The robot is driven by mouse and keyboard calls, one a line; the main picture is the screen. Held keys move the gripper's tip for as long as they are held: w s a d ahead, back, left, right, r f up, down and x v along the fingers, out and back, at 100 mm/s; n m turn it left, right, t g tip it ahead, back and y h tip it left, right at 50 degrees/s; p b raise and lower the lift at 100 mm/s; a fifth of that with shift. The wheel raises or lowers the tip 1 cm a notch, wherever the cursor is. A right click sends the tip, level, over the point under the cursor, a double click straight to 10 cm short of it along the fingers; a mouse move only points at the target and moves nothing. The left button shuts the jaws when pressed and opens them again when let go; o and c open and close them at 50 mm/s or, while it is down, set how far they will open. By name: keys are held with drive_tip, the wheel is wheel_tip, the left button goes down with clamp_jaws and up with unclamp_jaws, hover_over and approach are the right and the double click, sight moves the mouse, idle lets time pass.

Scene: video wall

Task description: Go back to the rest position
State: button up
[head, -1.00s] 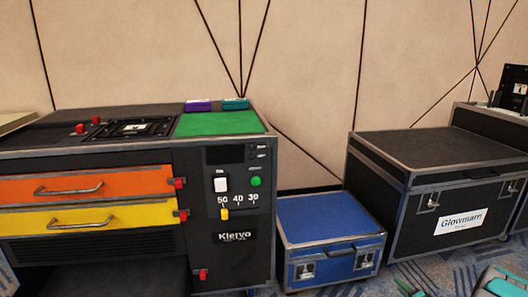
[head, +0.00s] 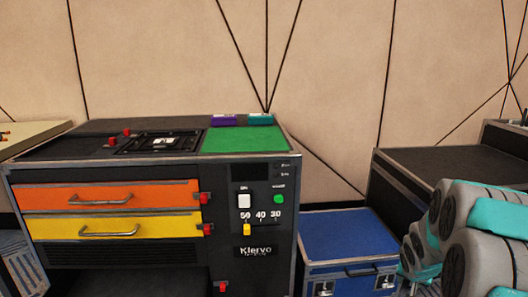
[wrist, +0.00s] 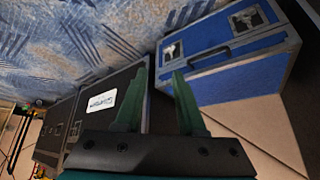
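My gripper (wrist: 158,103) shows in the wrist view with its two green fingers spread apart and nothing between them. Beyond the fingers are the black case with a white label (wrist: 100,105) and the blue case (wrist: 225,60), both apart from the fingertips. In the head view my arm's grey and teal links are at the lower right, in front of the black case (head: 440,165). The gripper itself is not visible in the head view.
A black console (head: 110,258) with an orange drawer (head: 110,195) and a yellow drawer (head: 110,226), both shut, stands at left. A green panel (head: 243,139) is on its top, with a purple block (head: 223,119) and a teal block (head: 260,119) behind. The blue case (head: 350,240) stands to its right.

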drive_tip(key=s+a+r+n+g+y+p, duration=0.1)
drive_tip(key=s+a+r, duration=0.3)
drive_tip(key=s+a, duration=0.5)
drive_tip(key=s+a+r+n+g+y+p, duration=0.1)
drive_tip(key=s+a+r+n+g, duration=0.2)
drive_tip(key=s+a, duration=0.6)
drive_tip(key=s+a+r+n+g+y+p, duration=0.1)
drive_tip(key=s+a+r+n+g, duration=0.2)
drive_tip(key=s, duration=1.4)
drive_tip(key=a+r, duration=0.2)
drive_tip(key=a, duration=0.3)
drive_tip(key=shift+s+a+r, duration=0.2)
drive_tip(key=shift+s+a, duration=0.05)
drive_tip(key=shift+a, duration=0.15)
